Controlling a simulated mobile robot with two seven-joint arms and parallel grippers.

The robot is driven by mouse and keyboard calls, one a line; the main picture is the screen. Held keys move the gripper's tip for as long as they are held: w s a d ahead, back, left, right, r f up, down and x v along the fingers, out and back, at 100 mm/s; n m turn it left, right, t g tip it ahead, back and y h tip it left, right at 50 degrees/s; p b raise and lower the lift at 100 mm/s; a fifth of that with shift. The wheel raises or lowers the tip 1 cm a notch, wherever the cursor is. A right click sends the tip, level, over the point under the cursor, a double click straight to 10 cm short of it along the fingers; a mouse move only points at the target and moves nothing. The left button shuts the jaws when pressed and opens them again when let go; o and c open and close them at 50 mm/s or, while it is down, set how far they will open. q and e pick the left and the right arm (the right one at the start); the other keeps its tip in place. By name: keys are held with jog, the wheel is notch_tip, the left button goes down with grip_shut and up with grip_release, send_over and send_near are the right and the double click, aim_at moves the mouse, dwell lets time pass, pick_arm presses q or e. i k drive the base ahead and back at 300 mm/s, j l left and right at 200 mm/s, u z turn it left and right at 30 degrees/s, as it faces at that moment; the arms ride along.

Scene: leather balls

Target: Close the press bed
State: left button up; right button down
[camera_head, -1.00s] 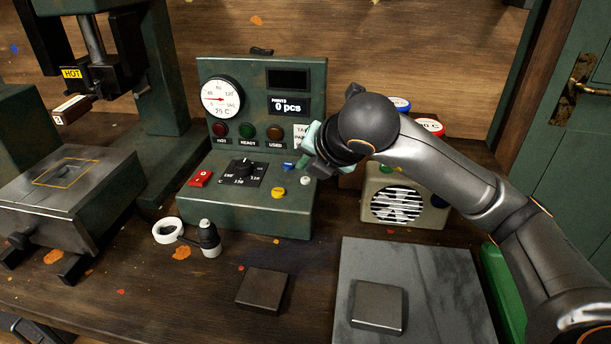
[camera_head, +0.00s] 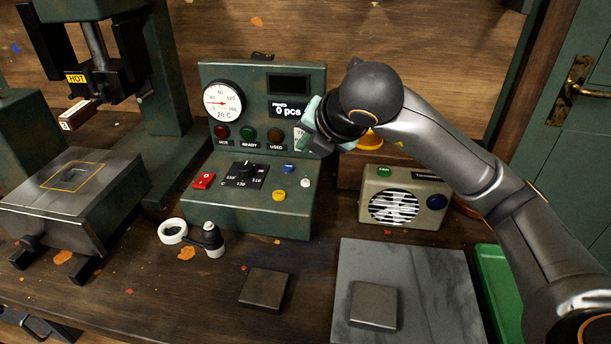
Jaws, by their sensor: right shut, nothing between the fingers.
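The press bed (camera_head: 100,205) is a grey steel block at the left. It has a small square recess outlined in yellow and sits forward of the press column (camera_head: 165,75). The press head (camera_head: 112,80) with its yellow HOT label hangs above and behind it. The green control box (camera_head: 240,210) stands right of the press, with a blue button (camera_head: 288,168), a yellow button (camera_head: 279,195) and a white button (camera_head: 305,183). My right gripper (camera_head: 312,122) is shut and empty in front of the box's upper right panel, above the buttons. Its fingertips are partly hidden. My left gripper is out of view.
A dark square block (camera_head: 264,288) is on the bench. A grey slab (camera_head: 430,290) carries another block (camera_head: 373,305). A beige radio-like box (camera_head: 404,202) stands right.

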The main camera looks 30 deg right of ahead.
aim_at(75, 202)
jog(key=k, duration=1)
